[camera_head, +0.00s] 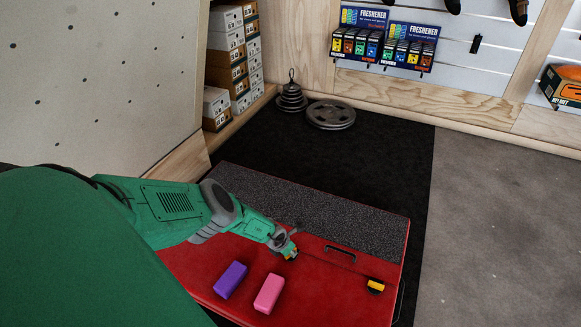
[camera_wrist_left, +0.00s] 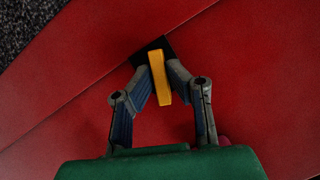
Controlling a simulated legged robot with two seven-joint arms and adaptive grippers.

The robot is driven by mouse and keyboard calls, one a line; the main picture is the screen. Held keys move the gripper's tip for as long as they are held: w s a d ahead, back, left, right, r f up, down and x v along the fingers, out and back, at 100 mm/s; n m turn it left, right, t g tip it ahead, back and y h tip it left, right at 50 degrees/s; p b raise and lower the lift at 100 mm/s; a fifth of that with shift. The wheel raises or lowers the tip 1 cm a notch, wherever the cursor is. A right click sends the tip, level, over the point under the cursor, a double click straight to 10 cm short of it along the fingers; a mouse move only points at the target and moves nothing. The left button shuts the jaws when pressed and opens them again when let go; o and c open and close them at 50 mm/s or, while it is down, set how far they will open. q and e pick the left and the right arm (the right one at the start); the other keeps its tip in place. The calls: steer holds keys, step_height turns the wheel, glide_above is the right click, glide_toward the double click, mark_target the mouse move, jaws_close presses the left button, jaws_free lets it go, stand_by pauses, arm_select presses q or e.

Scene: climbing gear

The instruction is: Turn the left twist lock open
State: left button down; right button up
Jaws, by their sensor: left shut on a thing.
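The left twist lock has a yellow handle (camera_wrist_left: 160,78) on a black base (camera_wrist_left: 152,50), set at a seam in the red mat (camera_wrist_left: 250,60). My left gripper (camera_wrist_left: 163,82) is shut on the yellow handle, with one finger on each side of it. In the head view my left gripper (camera_head: 287,246) reaches down to the lock, which it mostly hides. A second twist lock (camera_head: 375,286), yellow on black, sits to the right along the same seam. My right gripper is not in view.
A purple block (camera_head: 230,280) and a pink block (camera_head: 269,293) lie on the red mat, near my left gripper. A dark handle (camera_head: 340,252) lies between the two locks. Weight plates (camera_head: 331,115) and boxes (camera_head: 226,60) stand at the back.

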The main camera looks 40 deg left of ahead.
arm_select(q)
steer(key=shift+s+d+n+y+p, duration=0.15)
steer(key=shift+n+y+p, duration=0.25)
steer(key=shift+n, duration=0.7)
steer(key=shift+f+n+y, duration=0.1)
steer(key=shift+n+y, duration=0.3)
steer(key=shift+n, duration=0.6)
steer(key=shift+d, duration=0.1)
steer(key=c, duration=1.6)
jaws_free()
